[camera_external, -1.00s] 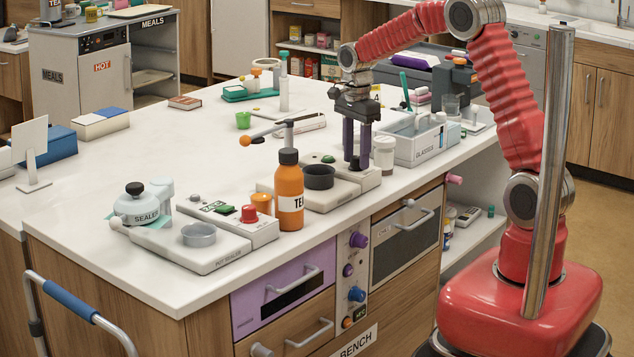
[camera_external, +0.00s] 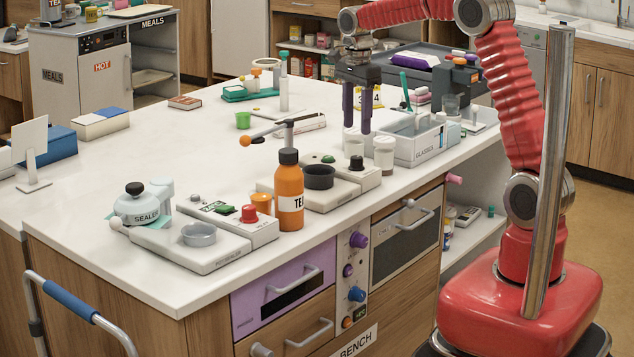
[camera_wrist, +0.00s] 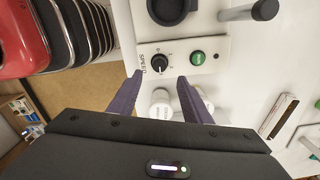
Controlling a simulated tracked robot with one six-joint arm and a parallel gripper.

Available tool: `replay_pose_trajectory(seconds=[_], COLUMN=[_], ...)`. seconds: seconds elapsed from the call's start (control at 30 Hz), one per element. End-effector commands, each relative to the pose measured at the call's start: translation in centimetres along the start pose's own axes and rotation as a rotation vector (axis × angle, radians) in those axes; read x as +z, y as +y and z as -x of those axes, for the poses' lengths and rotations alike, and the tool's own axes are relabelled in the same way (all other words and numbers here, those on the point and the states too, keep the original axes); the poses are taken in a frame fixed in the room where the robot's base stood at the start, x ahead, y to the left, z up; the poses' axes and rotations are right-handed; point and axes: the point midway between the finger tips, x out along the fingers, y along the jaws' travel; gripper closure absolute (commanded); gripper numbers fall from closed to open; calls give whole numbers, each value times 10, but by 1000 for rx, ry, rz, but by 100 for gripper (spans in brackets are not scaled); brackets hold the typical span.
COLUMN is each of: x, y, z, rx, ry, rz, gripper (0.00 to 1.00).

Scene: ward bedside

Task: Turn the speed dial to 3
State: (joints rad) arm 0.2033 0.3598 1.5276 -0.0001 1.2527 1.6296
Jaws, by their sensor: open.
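The speed dial is a black knob (camera_wrist: 159,63) on a white panel marked SPEED in the wrist view. Small marks ring it, but I cannot read which number its pointer faces. In the external view the dial (camera_external: 357,163) stands upright at the right end of the white mixer-like unit (camera_external: 335,193). My gripper (camera_external: 356,128) is open and empty above the dial, its two purple fingers pointing down and clear of it. In the wrist view the fingertips of my gripper (camera_wrist: 159,78) lie to either side, just below the dial.
A green button (camera_wrist: 197,58) sits beside the dial. A black round cup (camera_external: 319,176) is on the same unit. An orange bottle (camera_external: 289,195) stands in front.

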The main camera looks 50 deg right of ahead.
Motion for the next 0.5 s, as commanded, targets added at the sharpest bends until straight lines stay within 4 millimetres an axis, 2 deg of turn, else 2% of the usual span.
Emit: replay_pose_trajectory(seconds=[0.03, 0.2, 0.33, 0.5], x=[0, 0, 0, 0], y=[-1, -1, 0, 0], z=[10, 33, 43, 45], rx=[-3, -1, -1, 1], ry=[0, 0, 0, 0], rz=[0, 0, 0, 0], gripper=[56, 56, 56, 56])
